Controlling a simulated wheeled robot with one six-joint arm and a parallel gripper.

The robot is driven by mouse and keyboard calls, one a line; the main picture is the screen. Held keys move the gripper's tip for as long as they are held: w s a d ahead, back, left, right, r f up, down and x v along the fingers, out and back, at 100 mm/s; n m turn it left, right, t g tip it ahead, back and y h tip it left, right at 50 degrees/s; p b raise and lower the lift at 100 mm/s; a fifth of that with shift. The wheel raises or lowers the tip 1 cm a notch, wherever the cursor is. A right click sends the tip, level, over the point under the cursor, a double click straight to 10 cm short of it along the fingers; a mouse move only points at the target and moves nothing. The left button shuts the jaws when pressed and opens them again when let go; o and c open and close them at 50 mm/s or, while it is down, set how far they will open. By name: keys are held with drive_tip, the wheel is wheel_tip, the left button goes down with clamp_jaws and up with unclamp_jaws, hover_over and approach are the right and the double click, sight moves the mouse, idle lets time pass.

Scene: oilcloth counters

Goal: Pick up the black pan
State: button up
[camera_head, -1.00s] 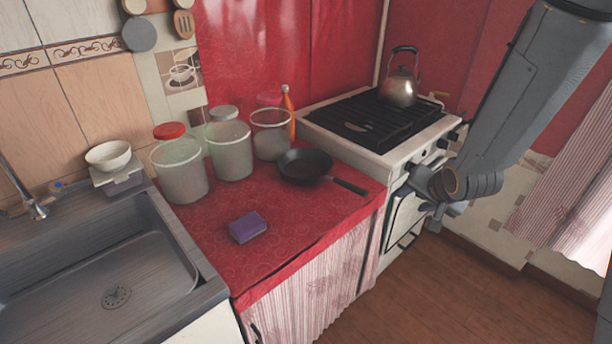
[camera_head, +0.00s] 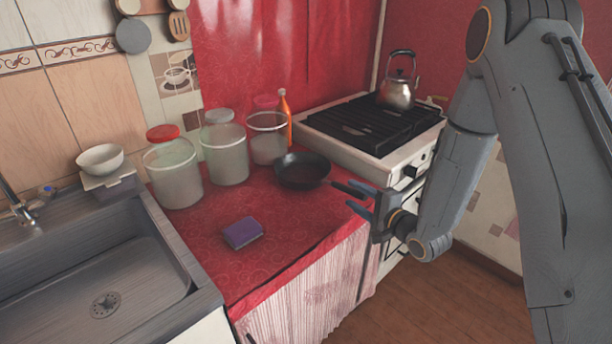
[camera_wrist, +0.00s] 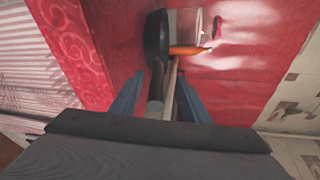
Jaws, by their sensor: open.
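The black pan (camera_head: 302,171) lies flat on the red oilcloth counter (camera_head: 255,205), beside the stove, its handle pointing right toward the counter edge. My gripper (camera_head: 355,198) is open, its blue fingers at the end of the pan's handle. In the wrist view the pan (camera_wrist: 156,42) is seen edge-on, and its handle runs down between the two spread fingers of my gripper (camera_wrist: 158,98). The handle's lower end is hidden behind my gripper body. I cannot tell whether the fingers touch the handle.
A stove (camera_head: 350,150) with a kettle (camera_head: 396,92) stands right of the pan. Clear jars (camera_head: 226,155) and an orange bottle (camera_head: 284,110) stand behind it. A purple sponge (camera_head: 242,233) lies in front. A sink (camera_head: 120,255) is at left.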

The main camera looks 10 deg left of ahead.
sight(346, 187)
drive_tip(key=p+x, duration=0.1)
drive_tip(key=x, duration=0.4)
drive_tip(key=shift+d+f, duration=0.1)
drive_tip(key=shift+f, duration=0.1)
clamp_jaws()
idle(1.1)
drive_tip(key=shift+w+r, duration=0.1)
